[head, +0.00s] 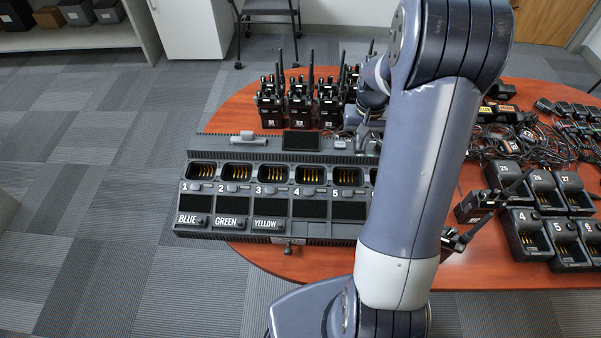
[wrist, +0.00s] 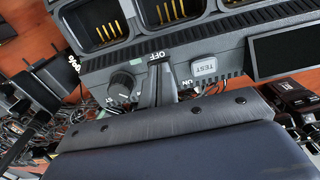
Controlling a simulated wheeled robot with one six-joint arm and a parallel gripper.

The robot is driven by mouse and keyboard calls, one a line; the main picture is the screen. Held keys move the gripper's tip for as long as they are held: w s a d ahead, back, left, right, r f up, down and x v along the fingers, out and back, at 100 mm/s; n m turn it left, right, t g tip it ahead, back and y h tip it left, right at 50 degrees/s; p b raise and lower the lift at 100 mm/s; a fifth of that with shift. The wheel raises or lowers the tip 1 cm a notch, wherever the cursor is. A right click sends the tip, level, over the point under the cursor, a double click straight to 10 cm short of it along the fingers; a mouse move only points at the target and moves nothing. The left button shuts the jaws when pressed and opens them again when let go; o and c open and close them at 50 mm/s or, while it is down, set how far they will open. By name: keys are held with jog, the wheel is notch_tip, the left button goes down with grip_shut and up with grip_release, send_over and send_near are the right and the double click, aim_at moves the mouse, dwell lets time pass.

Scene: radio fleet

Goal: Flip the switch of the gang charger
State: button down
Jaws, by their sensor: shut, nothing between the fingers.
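The gang charger (head: 270,157) is a long dark grey unit on the table, with a row of numbered charging bays and BLUE, GREEN and YELLOW labels along its front. My arm hides its right end. The wrist view shows part of the charger (wrist: 225,42) close up, with a round knob, a TEST button and OFF and ON lettering. My gripper (wrist: 157,88) is shut and empty, its fingertips just by the OFF lettering. The switch itself is not clearly seen; the fingers appear to cover that spot. I cannot tell whether they touch it.
Several handheld radios (head: 300,105) stand behind the charger. Tangled cables (head: 510,138) and numbered single chargers (head: 545,235) fill the table's right side. The floor on the left is clear.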

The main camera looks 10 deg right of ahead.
notch_tip(320, 180, up, 6)
jog(key=p, duration=0.4)
jog(key=shift+r, duration=0.15)
dwell(0.3)
notch_tip(320, 180, down, 7)
jog(key=b, duration=0.5)
jog(key=shift+r, duration=0.2)
